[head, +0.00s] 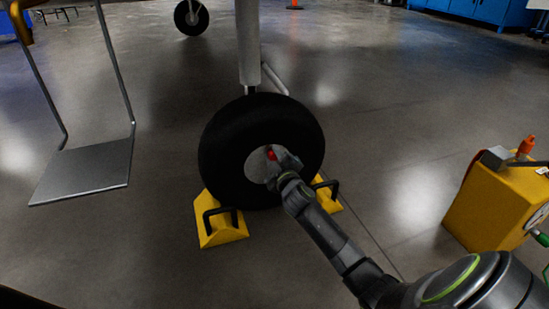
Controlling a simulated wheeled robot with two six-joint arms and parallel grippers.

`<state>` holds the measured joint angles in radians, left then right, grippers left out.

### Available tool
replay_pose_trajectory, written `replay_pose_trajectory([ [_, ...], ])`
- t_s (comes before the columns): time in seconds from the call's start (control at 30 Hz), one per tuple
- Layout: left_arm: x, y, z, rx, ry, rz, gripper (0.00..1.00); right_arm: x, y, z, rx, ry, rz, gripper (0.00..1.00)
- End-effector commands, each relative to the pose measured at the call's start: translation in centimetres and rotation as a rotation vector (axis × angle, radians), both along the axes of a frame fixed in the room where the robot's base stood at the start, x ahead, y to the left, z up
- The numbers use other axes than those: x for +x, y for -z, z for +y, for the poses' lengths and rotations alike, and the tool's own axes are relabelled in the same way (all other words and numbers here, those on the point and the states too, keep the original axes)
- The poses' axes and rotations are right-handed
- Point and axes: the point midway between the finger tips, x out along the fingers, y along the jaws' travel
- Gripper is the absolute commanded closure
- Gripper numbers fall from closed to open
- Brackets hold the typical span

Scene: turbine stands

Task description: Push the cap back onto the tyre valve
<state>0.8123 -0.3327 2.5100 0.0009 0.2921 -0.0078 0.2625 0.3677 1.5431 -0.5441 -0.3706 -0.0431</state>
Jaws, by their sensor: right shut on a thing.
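The black tyre (226,150) stands upright in the middle of the head view, under a grey landing-gear leg. Its pale hub (257,170) faces me. My right gripper (273,155) is in front of the hub, shut on a small red cap (271,154). The valve is hidden behind the cap and gripper, so I cannot tell whether the cap touches it. My left gripper is not in view.
Yellow chocks with black handles stand at the tyre's left (222,230) and right (328,196). A grey step (85,170) hangs at the left. Open floor lies between.

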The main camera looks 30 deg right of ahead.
Motion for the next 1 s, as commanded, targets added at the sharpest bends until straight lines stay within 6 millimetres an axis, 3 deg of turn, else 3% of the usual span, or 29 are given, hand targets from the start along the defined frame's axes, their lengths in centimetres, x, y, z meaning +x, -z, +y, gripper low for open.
replay_pose_trajectory([
  [0.07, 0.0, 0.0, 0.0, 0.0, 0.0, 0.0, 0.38, 0.3, -0.5, -0.2, -0.005, 0.002, -0.005, 1.0],
  [0.1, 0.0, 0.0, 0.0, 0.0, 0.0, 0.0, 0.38, 0.3, -0.5, -0.2, -0.005, 0.002, -0.005, 0.71],
  [0.2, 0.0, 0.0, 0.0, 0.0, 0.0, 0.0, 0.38, 0.3, -0.5, -0.2, -0.006, 0.002, -0.005, 0.58],
  [0.23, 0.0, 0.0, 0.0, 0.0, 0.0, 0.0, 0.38, 0.3, -0.5, -0.2, -0.005, 0.002, -0.005, 0.73],
  [0.3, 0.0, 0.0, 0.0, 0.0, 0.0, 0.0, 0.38, 0.3, -0.5, -0.2, -0.006, 0.002, -0.005, 0.66],
  [0.5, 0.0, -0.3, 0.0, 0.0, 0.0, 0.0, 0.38, -0.1, -0.5, -0.1, -0.005, 0.002, -0.005, 0.65],
  [0.57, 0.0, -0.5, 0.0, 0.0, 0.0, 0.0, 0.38, -0.6, -0.6, 0.1, -0.005, 0.001, -0.005, 0.45],
  [1.0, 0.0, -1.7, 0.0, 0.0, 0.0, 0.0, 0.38, -4.2, -0.3, 1.0, -0.003, 0.001, -0.002, 0.44],
])
